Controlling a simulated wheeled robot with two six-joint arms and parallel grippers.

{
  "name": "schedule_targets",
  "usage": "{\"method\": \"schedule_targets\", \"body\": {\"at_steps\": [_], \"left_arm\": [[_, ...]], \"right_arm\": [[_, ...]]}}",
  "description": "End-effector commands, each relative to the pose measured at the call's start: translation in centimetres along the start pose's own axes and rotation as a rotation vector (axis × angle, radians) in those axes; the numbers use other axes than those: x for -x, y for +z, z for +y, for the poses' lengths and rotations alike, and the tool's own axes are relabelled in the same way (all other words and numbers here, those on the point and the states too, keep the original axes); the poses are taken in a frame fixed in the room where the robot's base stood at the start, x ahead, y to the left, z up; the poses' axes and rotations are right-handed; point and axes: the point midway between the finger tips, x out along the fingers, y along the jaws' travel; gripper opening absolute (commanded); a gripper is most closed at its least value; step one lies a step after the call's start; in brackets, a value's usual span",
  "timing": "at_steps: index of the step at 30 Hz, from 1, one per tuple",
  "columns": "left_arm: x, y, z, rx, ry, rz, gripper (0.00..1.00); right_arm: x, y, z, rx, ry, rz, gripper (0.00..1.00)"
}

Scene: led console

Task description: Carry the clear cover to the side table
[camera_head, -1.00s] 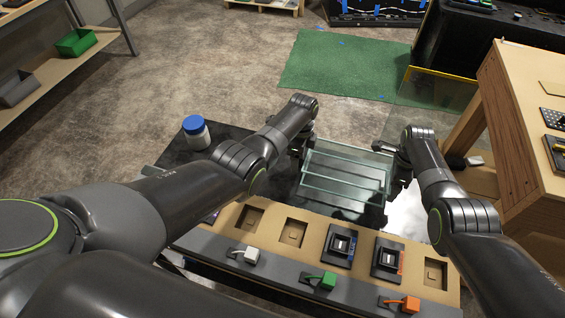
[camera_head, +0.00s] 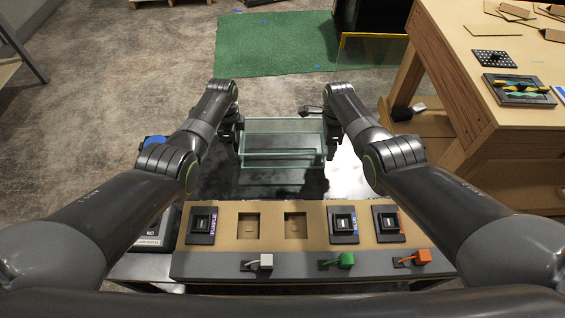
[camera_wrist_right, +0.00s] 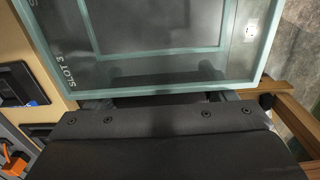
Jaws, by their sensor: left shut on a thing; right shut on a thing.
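The clear cover (camera_head: 284,158) is a see-through box with pale green edges, held between my two grippers beyond the console. My left gripper (camera_head: 238,138) is shut on its left side. My right gripper (camera_head: 324,128) is shut on its right side; its fingertips are hard to make out. In the right wrist view the cover (camera_wrist_right: 150,92) fills the upper part, and lettering reading SLOT 3 shows by its left side. The console (camera_head: 270,208) lies in front, with a tan top, open square slots and dark modules. I cannot tell which surface is the side table.
A wooden bench (camera_head: 450,100) with trays and panels stands at the right, near my right arm. A blue-lidded jar (camera_head: 154,141) is partly hidden by my left arm. Open floor and a green mat (camera_head: 275,45) lie beyond.

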Motion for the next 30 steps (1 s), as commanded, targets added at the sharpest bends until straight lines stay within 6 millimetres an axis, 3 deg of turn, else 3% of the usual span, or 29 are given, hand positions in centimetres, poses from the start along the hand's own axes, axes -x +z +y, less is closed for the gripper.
{"method": "schedule_targets", "body": {"at_steps": [11,30], "left_arm": [[-0.6,0.1,0.0,0.0,-0.001,-0.002,0.39],[-3.7,0.1,0.0,0.0,-0.001,-0.002,0.39]], "right_arm": [[-0.6,-0.1,-0.1,-0.001,-0.001,0.001,0.39],[-3.7,-0.1,-0.1,-0.001,-0.001,0.001,0.39]]}}
